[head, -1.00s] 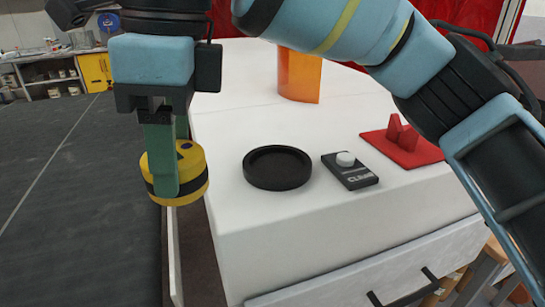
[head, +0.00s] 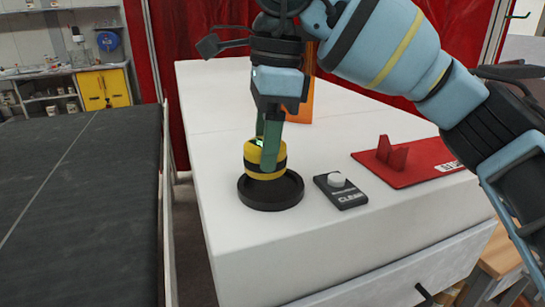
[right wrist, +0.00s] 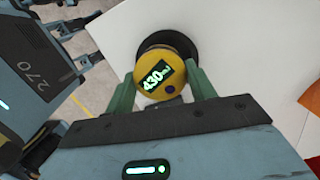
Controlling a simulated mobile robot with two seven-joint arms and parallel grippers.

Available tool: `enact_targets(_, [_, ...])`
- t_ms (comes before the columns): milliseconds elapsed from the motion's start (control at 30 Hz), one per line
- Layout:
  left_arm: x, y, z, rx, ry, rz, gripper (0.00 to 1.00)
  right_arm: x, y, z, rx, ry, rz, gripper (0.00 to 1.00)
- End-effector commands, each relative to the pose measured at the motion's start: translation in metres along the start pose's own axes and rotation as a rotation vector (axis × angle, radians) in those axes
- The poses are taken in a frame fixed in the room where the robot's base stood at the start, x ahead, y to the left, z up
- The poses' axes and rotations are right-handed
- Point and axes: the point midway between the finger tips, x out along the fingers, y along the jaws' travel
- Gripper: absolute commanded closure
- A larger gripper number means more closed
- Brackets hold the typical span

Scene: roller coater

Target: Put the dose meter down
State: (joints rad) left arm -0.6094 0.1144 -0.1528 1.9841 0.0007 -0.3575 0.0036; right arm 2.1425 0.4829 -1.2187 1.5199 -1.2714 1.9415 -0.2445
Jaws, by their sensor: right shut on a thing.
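The dose meter (head: 264,172) is a short yellow cylinder with a black band. In the right wrist view its round top (right wrist: 161,87) shows a lit green display reading 430. My right gripper (head: 268,150) is shut on it, with one green finger on each side. The meter is upright over the round black dish (head: 271,203), within its rim in the head view. The dish (right wrist: 188,42) shows behind the meter in the right wrist view. I cannot tell whether the meter touches the dish floor. My left gripper is not clearly in view.
A black box with a white knob (head: 341,191) stands just right of the dish. A red plate with upright red pieces (head: 408,169) lies further right. An orange curved piece (head: 300,101) stands behind my arm. The white top (head: 220,130) is clear to the left.

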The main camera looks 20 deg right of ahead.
Motion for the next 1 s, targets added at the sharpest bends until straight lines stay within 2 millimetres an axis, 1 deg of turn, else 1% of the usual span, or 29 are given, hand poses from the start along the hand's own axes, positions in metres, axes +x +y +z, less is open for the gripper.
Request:
enact_targets(100, [0.000,0.000,-0.001,0.000,0.001,0.000,0.66,-0.001,-0.002,-0.003,0.002,-0.001,-0.001,0.78])
enact_targets(200, [0.000,0.000,-0.002,0.001,0.004,-0.001,0.66,-0.001,-0.009,-0.011,0.005,-0.002,-0.001,0.78])
enact_targets(400, [-0.002,-0.001,-0.008,0.002,0.014,-0.002,0.66,0.028,-0.008,-0.014,0.001,0.000,-0.001,0.78])
enact_targets(467, [-0.002,-0.001,-0.008,0.002,0.014,-0.002,0.66,0.033,-0.008,-0.015,0.001,0.000,-0.002,0.78])
enact_targets(833, [-0.002,-0.001,-0.005,0.002,0.009,-0.002,0.66,0.037,-0.008,-0.015,0.000,-0.001,-0.001,0.78])
enact_targets(867, [-0.002,-0.001,-0.005,0.002,0.009,-0.002,0.66,0.038,-0.008,-0.015,0.000,0.000,0.000,0.44])
enact_targets(1000, [-0.002,-0.001,-0.005,0.002,0.009,-0.002,0.66,0.038,-0.008,-0.015,0.000,0.000,-0.001,0.25])
